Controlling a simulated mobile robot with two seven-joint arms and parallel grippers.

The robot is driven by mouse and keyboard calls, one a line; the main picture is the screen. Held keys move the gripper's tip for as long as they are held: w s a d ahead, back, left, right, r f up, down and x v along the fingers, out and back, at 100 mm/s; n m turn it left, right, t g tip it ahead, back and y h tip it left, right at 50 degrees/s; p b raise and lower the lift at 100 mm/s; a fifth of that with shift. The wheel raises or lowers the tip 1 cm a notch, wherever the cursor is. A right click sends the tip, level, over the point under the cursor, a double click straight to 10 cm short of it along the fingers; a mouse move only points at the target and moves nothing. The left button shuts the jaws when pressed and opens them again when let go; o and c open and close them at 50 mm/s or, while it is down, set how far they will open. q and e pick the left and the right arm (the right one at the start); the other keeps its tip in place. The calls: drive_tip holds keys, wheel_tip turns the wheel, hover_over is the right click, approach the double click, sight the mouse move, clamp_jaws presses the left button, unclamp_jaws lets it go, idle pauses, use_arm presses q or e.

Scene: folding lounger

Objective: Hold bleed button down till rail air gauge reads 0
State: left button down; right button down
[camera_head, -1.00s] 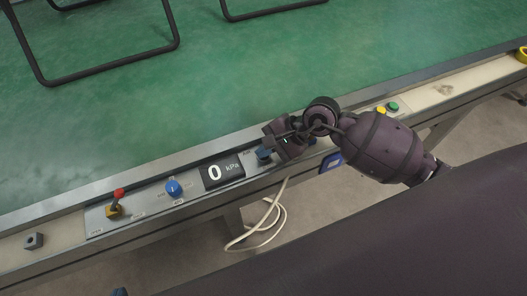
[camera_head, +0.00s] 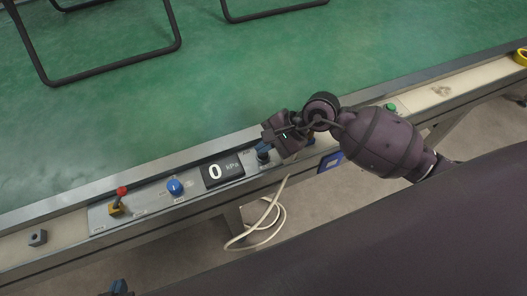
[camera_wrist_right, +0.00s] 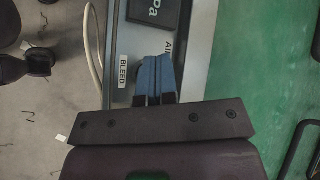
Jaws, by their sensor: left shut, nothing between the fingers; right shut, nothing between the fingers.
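The rail air gauge (camera_head: 222,171) is a black display on the rail panel and reads 0 kPa. My right gripper (camera_head: 263,152) is shut and empty, with its blue fingertips over the panel just right of the gauge. In the right wrist view its blue fingers (camera_wrist_right: 158,76) point at the panel beside the BLEED label (camera_wrist_right: 124,72). The bleed button itself is hidden under or behind the fingers; whether they touch it I cannot tell. Part of my left gripper (camera_head: 119,287) shows at the bottom left edge, shut and away from the panel.
A white cable (camera_head: 262,226) hangs below. The green tabletop (camera_head: 240,85) behind is clear up to black tube frames (camera_head: 100,73).

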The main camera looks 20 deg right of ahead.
sight(264, 155)
use_arm(q)
drive_tip(key=shift+a, duration=0.1)
